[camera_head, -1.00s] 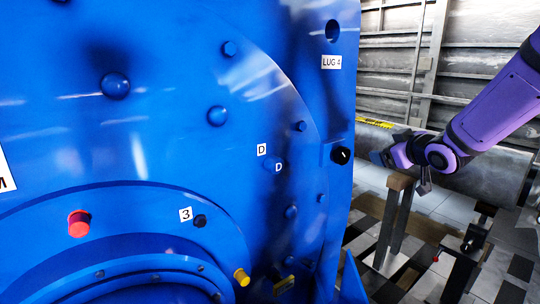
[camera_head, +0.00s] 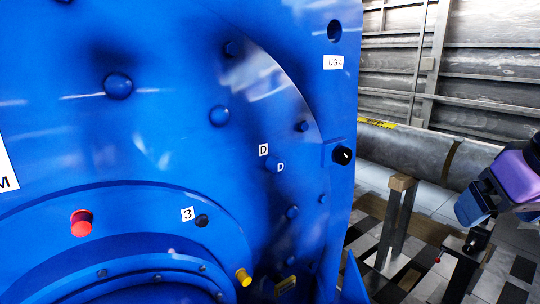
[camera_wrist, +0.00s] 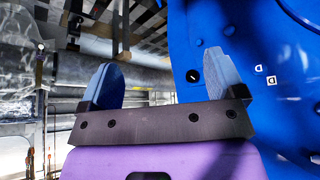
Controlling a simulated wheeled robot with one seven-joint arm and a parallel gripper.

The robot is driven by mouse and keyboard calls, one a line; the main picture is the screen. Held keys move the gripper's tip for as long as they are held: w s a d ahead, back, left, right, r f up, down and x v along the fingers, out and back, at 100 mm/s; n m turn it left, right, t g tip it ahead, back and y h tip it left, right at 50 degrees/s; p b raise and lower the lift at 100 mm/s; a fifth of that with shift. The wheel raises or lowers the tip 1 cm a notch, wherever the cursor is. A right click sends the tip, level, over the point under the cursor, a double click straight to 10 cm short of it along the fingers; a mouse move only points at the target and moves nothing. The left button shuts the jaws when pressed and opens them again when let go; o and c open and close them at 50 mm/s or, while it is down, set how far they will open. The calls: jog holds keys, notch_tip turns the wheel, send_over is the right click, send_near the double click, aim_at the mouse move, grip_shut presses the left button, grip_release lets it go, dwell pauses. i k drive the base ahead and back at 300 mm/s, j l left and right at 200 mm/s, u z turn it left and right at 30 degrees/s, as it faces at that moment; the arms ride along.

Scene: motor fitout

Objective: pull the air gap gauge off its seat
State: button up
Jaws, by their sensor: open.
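I cannot tell for sure which part is the air gap gauge. On the blue motor end face (camera_head: 170,150) stand a red cylinder (camera_head: 81,223) at lower left and a yellow cylinder (camera_head: 243,277) at lower middle. A black round knob (camera_head: 343,155) with a white mark sits at the motor's right edge; it also shows in the wrist view (camera_wrist: 193,75), between my fingers but beyond them. My gripper (camera_wrist: 162,70) is open and empty. In the head view its blue fingers (camera_head: 471,207) are at the right, well apart from the motor.
Labels "D" (camera_head: 263,150), "3" (camera_head: 187,214) and "LUG 4" (camera_head: 333,62) mark the face, among several blue bolt heads. A wooden-topped stand (camera_head: 402,183) is between motor and gripper. A large grey pipe (camera_head: 425,155) runs behind. Tiled floor shows below.

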aim_at(282, 285)
jog(key=l+u, duration=0.35)
jog(key=k+l+u, duration=0.1)
jog(key=u, duration=0.25)
